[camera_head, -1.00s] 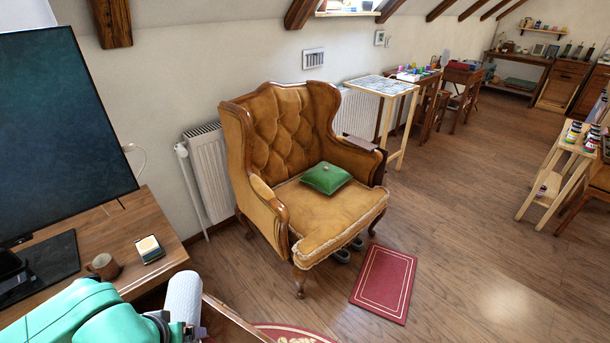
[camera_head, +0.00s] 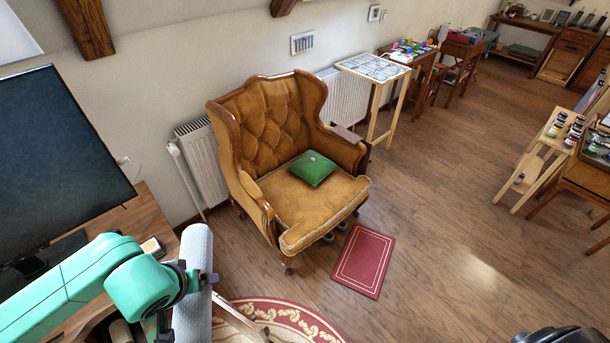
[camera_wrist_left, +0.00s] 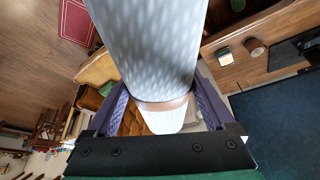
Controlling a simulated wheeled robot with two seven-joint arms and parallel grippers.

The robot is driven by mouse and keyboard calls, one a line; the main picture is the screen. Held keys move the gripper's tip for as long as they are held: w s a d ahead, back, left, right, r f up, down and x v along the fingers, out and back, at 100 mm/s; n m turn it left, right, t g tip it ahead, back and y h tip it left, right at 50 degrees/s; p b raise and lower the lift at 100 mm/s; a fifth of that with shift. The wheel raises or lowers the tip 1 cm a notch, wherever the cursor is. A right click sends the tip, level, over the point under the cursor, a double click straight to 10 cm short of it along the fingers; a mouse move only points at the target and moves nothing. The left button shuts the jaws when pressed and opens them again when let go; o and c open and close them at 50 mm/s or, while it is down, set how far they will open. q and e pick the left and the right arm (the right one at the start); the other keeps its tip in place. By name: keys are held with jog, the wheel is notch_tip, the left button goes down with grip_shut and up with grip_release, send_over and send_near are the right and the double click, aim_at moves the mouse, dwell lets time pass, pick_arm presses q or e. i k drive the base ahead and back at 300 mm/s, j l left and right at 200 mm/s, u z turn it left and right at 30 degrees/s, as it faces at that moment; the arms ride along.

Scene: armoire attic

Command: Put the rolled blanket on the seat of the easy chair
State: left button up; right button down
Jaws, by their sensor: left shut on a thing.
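The rolled blanket (camera_head: 196,250) is a pale grey-white roll with a fine pattern, standing near upright at the lower left of the head view. My left gripper (camera_head: 190,280) is shut on it. In the left wrist view the blanket (camera_wrist_left: 150,45) runs between the two purple fingers, with a tan band near its end. The easy chair (camera_head: 265,120), tan and tufted with wooden trim, stands to the right of the blanket and apart from it. Its seat (camera_head: 300,205) carries a green cushion (camera_head: 312,168) towards the back.
A desk (camera_head: 135,215) with a monitor (camera_head: 55,165) is at the left. A radiator (camera_head: 200,160) stands behind the chair. A red mat (camera_head: 363,260) lies before it, and a patterned round rug (camera_head: 290,315) nearer. Open floor lies to the right.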

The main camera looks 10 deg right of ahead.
aim_at(302, 200)
jog(key=i+l, duration=0.3)
jog(key=l, duration=0.15)
jog(key=i+l+z, duration=0.1)
jog(key=i+l, duration=0.15)
jog(key=l, duration=0.25)
jog(key=i+l, duration=0.6)
jog(key=l, duration=0.25)
jog(key=z, duration=0.05)
